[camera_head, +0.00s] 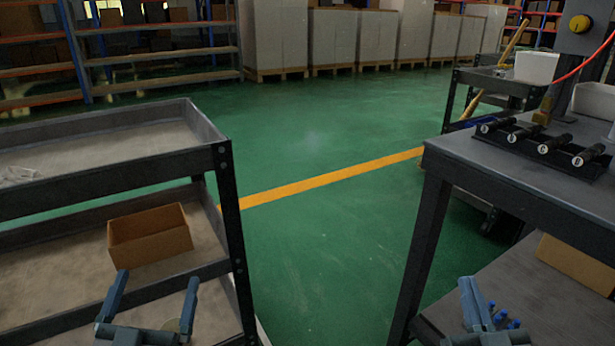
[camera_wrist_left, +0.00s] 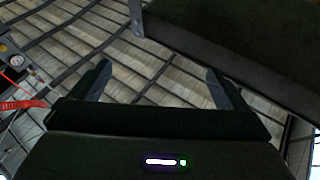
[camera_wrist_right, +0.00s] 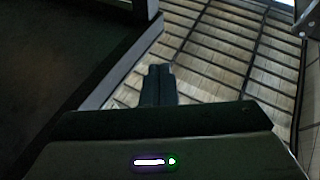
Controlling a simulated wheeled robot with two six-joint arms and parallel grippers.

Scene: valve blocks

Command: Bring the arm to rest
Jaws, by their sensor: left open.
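My left gripper (camera_head: 156,280) is in the lower left of the head view, in front of the cart. Its two fingers stand wide apart with nothing between them. The left wrist view also shows this open gripper (camera_wrist_left: 158,72) and its empty gap. My right gripper (camera_head: 470,285) is at the lower right of the head view, by the table's left side. Its fingers lie together. In the right wrist view the gripper (camera_wrist_right: 158,72) has its fingers closed side by side, with nothing seen held.
A grey shelved cart (camera_head: 225,190) stands at left, with an open cardboard box (camera_head: 150,243) on its lower shelf. A dark table (camera_head: 470,150) at right carries a black block with several lettered valves (camera_head: 540,142). Green floor (camera_head: 320,230) lies clear between them.

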